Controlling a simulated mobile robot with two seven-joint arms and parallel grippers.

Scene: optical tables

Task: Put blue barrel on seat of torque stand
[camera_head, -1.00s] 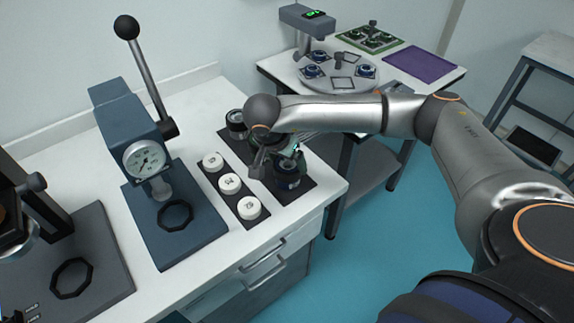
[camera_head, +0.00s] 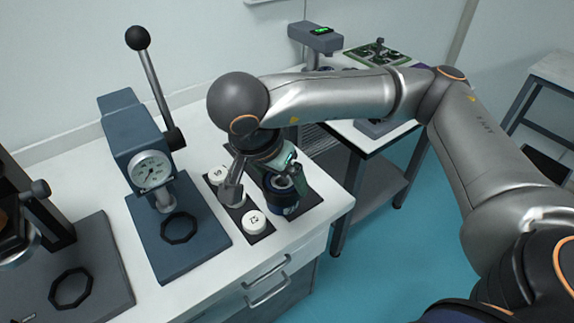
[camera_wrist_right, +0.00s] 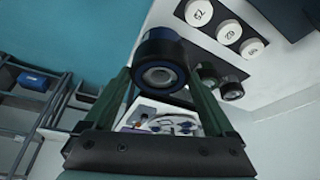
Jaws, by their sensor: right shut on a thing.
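My right gripper (camera_head: 287,172) is shut on the blue barrel (camera_head: 283,204), which hangs upright over the dark mat at the bench's right end. In the right wrist view the blue barrel (camera_wrist_right: 160,62) sits between the two fingers. A blue-grey stand (camera_head: 135,150) with a dial and a raised lever has an octagonal ring seat (camera_head: 179,229) on its base. A darker stand at far left has a similar ring seat (camera_head: 71,288). I cannot tell from the pictures which one is the torque stand. Both ring seats look empty. My left gripper is not in view.
White numbered discs (camera_head: 254,222) stand on a dark strip between the dial stand and my gripper. Other dark barrels (camera_wrist_right: 231,89) show in the right wrist view. The tall lever (camera_head: 153,85) rises above the bench. A second table stands behind.

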